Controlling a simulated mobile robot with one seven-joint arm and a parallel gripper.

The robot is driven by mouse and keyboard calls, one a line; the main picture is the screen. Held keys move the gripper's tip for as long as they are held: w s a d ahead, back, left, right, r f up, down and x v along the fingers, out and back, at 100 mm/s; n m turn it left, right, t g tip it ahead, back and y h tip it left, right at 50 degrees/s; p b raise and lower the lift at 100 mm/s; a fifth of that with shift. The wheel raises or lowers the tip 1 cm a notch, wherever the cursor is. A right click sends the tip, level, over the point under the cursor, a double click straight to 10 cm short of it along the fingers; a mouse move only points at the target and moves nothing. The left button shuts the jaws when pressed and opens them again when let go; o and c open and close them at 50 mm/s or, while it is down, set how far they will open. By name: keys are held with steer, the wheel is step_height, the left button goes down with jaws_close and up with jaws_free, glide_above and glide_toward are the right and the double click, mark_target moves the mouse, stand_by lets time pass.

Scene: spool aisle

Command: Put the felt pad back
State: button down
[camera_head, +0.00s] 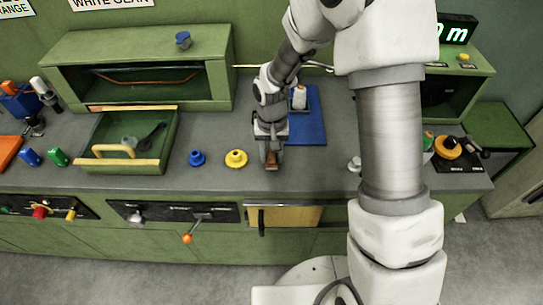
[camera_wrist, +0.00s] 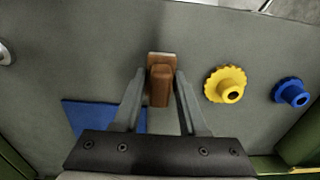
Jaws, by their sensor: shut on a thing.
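My gripper (camera_head: 270,160) is low over the front part of the grey counter, right of the yellow knob. It is shut on a brown block (camera_head: 271,167), which looks like the felt pad. In the wrist view the brown block (camera_wrist: 161,86) sits between the two fingers (camera_wrist: 160,95), with a paler flat piece (camera_wrist: 162,57) at its far end. I cannot tell whether the block touches the counter.
A yellow knob (camera_head: 236,158) and a blue knob (camera_head: 197,158) stand to the left. An open green drawer box (camera_head: 168,142) holds a dark tool. A blue mat (camera_head: 312,130) with a white spool (camera_head: 299,97) lies behind my gripper. Bare counter lies around my gripper.

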steer(key=shift+f, duration=0.55)
steer(key=shift+f, duration=0.2)
steer(key=shift+c, duration=2.3)
jaws_free()
steer(key=shift+r, duration=0.1)
